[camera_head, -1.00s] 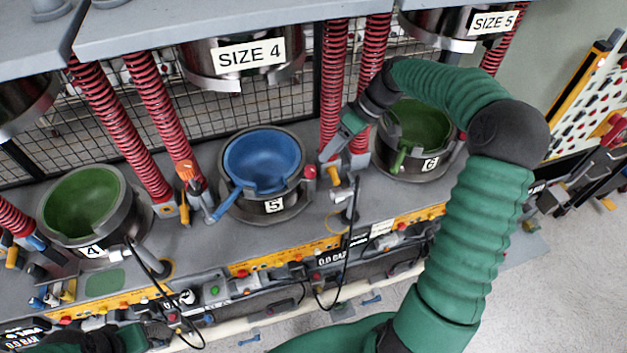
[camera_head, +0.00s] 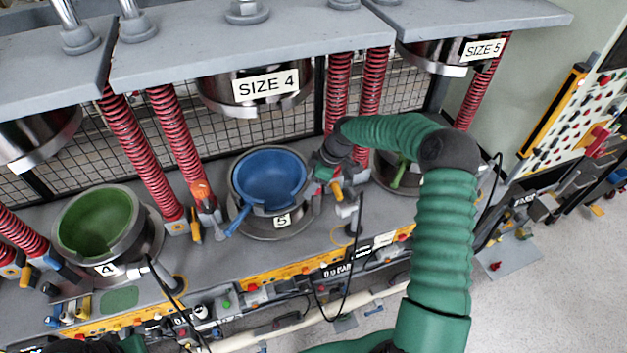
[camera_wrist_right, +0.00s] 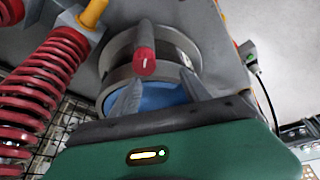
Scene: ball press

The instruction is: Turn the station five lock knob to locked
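Station five holds a blue bowl (camera_head: 268,178) in a grey metal ring with a "5" label (camera_head: 282,220). Its red knob (camera_wrist_right: 144,61) stands at the right side of the ring and has a white mark on its end. In the wrist view, my right gripper (camera_wrist_right: 160,76) is open, with its two grey fingers apart. The knob shows ahead of the gap between them, nearer the left finger; contact cannot be told. In the head view, my right gripper (camera_head: 322,174) is beside the station and largely covers the knob. My left gripper is not clearly visible.
A blue handle (camera_head: 238,221) sticks out at the station's front left. Red springs (camera_head: 337,95) rise behind the gripper. Green bowls stand at station four (camera_head: 97,222) and station six (camera_head: 400,175). A black cable (camera_head: 352,275) hangs at the front edge.

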